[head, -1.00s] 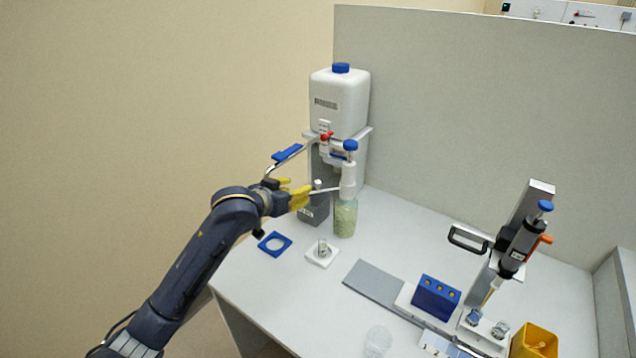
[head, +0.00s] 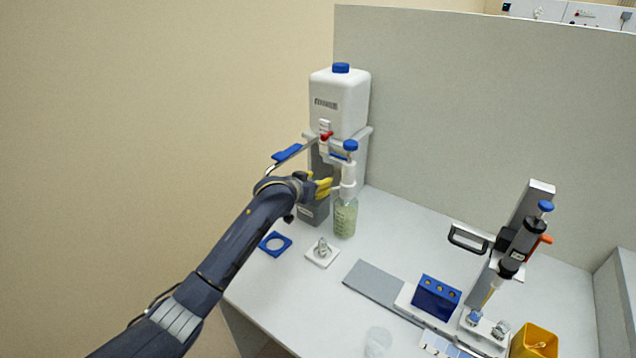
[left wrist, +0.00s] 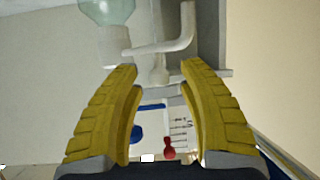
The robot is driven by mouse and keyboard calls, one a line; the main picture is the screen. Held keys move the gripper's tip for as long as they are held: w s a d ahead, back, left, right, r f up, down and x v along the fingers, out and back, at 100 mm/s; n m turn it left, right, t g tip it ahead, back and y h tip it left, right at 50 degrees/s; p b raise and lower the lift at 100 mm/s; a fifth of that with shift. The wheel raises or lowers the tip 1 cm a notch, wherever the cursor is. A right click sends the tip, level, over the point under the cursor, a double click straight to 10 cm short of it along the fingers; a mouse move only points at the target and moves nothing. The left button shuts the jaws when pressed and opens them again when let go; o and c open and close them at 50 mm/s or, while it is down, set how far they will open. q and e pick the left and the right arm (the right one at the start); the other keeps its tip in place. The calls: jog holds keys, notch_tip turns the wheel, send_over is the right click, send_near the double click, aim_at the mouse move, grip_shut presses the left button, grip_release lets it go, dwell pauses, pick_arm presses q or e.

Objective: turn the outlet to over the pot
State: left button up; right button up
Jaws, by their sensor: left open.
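The bottle-top dispenser has a white upright body with a blue knob (head: 350,146) in front of the white canister. Its white outlet tube (head: 337,188) is mostly hidden behind my left gripper (head: 328,187) in the head view. In the left wrist view the outlet tube (left wrist: 165,46) runs sideways and bends near its right end, just beyond the tips of my open left gripper (left wrist: 159,70). No grip on it shows.
A white canister (head: 338,98) with a red tap (head: 326,135) and a blue lever (head: 287,152) stand close by. A pipette stand (head: 522,230), blue block (head: 437,297) and yellow bin (head: 535,341) are right.

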pick_arm(q)
jog(key=shift+o, duration=0.2)
jog(key=shift+w+d, duration=0.1)
grip_shut()
jog(key=shift+w+r, duration=0.1)
jog(key=shift+r, duration=0.05)
dwell(0.5)
